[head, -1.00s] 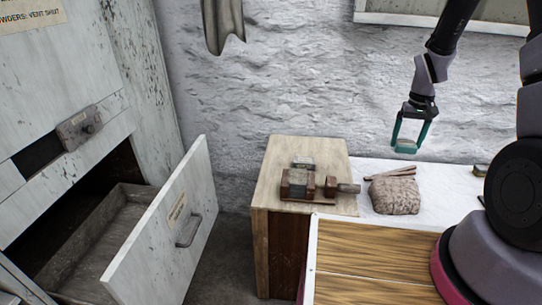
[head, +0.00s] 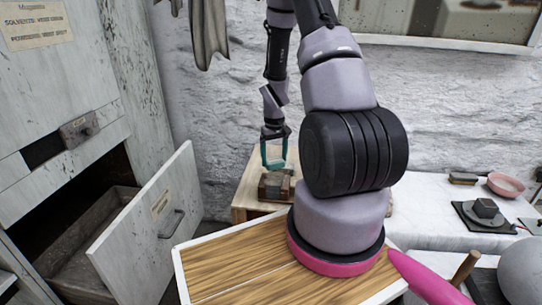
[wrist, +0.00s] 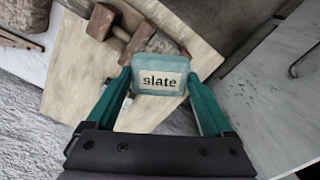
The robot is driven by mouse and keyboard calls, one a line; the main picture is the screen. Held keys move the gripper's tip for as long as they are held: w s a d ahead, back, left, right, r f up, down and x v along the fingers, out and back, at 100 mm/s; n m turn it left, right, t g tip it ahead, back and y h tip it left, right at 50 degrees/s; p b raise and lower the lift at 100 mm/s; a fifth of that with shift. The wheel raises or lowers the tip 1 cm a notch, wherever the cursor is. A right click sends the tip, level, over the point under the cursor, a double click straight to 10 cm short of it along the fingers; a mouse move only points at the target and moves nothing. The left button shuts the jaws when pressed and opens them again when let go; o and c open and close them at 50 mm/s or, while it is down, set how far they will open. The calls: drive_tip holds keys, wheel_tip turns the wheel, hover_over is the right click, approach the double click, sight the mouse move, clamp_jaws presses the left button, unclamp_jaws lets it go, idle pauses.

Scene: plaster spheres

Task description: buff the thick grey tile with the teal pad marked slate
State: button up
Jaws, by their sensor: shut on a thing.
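My gripper (head: 273,164) is shut on the teal pad (wrist: 160,78), whose label reads "slate" in the wrist view. In the head view the pad is small between the fingertips. It is held above a pale wooden stand (head: 243,195) bearing a brown vise-like holder (head: 277,187). The holder also shows in the wrist view (wrist: 103,21), beyond the pad and partly covered by it. A greyish block sits in the holder in the head view; I cannot tell surely that it is the thick grey tile. Whether the pad touches anything is unclear.
A drawer (head: 150,225) stands open left of the stand. My arm hides part of the white table (head: 425,225). A grey cloth (head: 210,38) hangs on the wall.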

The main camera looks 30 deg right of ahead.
wheel_tip(320, 180, down, 3)
drive_tip(key=shift+a+r, duration=0.1)
drive_tip(key=shift+r, duration=0.05)
drive_tip(key=shift+f, duration=1.65)
drive_tip(key=shift+f, duration=0.4)
drive_tip(key=shift+a, duration=0.85)
drive_tip(key=shift+s+d, duration=0.15)
drive_tip(key=shift+d, duration=1.9)
drive_tip(key=shift+a, duration=2.1)
